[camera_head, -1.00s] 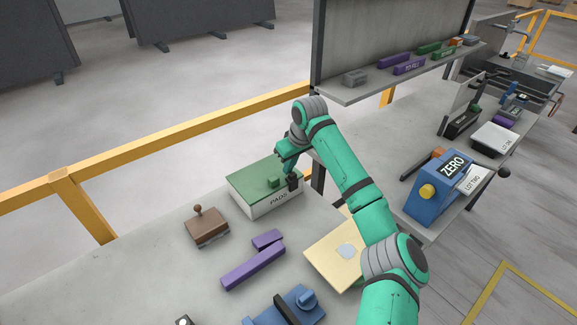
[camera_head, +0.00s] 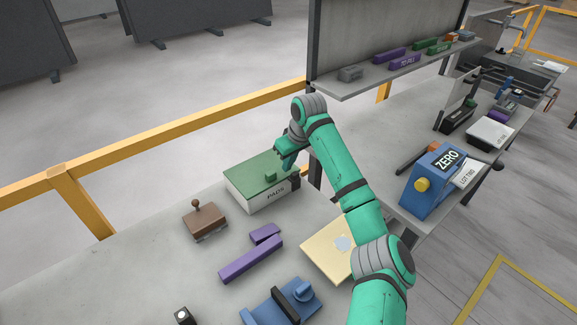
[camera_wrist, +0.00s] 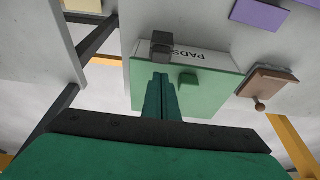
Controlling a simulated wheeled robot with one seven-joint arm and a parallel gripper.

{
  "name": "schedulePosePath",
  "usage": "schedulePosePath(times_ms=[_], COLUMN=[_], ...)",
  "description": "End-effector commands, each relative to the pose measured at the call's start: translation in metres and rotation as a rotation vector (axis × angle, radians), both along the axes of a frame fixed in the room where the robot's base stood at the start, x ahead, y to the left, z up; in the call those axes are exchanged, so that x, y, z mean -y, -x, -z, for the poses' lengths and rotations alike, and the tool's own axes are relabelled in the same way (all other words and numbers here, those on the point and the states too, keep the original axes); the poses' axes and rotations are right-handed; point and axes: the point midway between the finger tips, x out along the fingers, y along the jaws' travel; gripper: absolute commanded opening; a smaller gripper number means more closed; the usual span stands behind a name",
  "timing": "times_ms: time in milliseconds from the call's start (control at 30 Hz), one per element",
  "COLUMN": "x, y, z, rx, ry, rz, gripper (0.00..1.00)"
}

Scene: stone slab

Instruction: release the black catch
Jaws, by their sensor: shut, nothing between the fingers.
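The black catch (camera_wrist: 162,46) sits at the front edge of a box lettered PADS, near one corner, and overlaps the rim of the green lid in the wrist view. It also shows in the head view (camera_head: 295,183) as a small dark block at the box's right corner. The box (camera_head: 260,197) has white sides and a green lid (camera_wrist: 210,92) with a small green knob (camera_wrist: 187,79); the lid lies closed. My gripper (camera_wrist: 161,76) is shut and empty, over the lid, its fingertips pointing towards the catch and apart from it in the picture.
A brown block with a knob (camera_head: 204,221), purple bars (camera_head: 250,260), a blue fixture (camera_head: 283,303) and a cream plate (camera_head: 330,248) lie on the slab nearby. A shelf (camera_head: 395,68) and yellow rail (camera_head: 180,124) stand behind.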

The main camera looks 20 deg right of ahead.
Motion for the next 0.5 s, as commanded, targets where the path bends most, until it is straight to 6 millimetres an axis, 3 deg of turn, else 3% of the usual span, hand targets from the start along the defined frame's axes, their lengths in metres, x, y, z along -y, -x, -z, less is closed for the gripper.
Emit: schedulePosePath(times_ms=[67, 300, 500], x=[-0.014, -0.011, -0.017], y=[-0.012, 0.003, 0.011], z=[-0.001, -0.053, -0.082], rx=[0.002, 0.009, 0.009], ry=[0.0, 0.001, 0.001], rz=[-0.01, -0.017, -0.028], gripper=[0.0, 0.0, 0.0])
